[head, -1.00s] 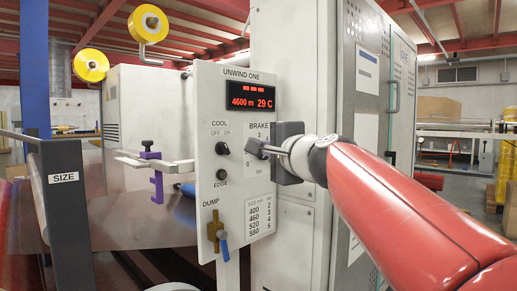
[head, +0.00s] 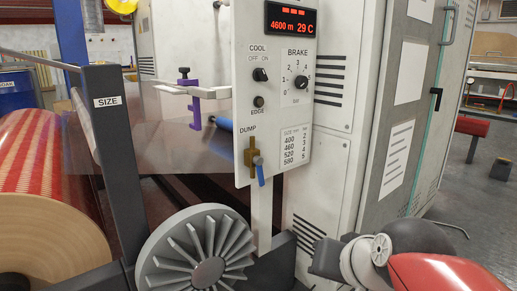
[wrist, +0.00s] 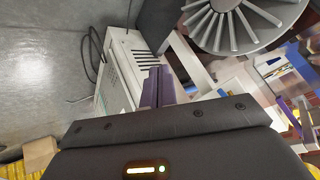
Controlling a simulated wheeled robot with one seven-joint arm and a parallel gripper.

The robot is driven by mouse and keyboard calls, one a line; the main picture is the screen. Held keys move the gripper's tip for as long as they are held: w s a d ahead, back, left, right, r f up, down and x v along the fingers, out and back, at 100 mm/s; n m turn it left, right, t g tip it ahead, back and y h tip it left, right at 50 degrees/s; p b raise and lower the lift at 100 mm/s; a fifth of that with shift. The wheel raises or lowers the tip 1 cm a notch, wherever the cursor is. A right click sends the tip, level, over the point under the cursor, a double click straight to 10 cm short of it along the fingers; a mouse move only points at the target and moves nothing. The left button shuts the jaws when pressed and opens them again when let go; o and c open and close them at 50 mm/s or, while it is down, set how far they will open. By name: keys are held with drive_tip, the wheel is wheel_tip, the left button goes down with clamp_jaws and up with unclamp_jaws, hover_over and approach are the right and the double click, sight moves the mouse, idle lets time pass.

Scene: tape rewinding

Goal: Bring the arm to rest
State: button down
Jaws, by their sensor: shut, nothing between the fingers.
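My gripper shows low at the right of the head view (head: 324,258), in front of the cabinet's foot and below the control panel. In the wrist view its two dark purple fingers (wrist: 157,86) are together with nothing between them. The fingertips are not clear in the head view.
A grey finned wheel (head: 208,268) stands low left of my gripper and also shows in the wrist view (wrist: 235,25). A grey SIZE post (head: 112,150) and a large roll (head: 45,245) are at the left. Open floor (head: 462,215) lies at the right.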

drive_tip(key=s+d+f+n+g+h, duration=0.2)
drive_tip(key=s+d+f+n+g, duration=0.1)
drive_tip(key=s+f, duration=0.55)
wheel_tip(320, 180, up, 13)
drive_tip(key=w+p, duration=0.1)
drive_tip(key=p, duration=1.1)
drive_tip(key=shift+d+p, duration=0.15)
drive_tip(key=shift+p, duration=0.25)
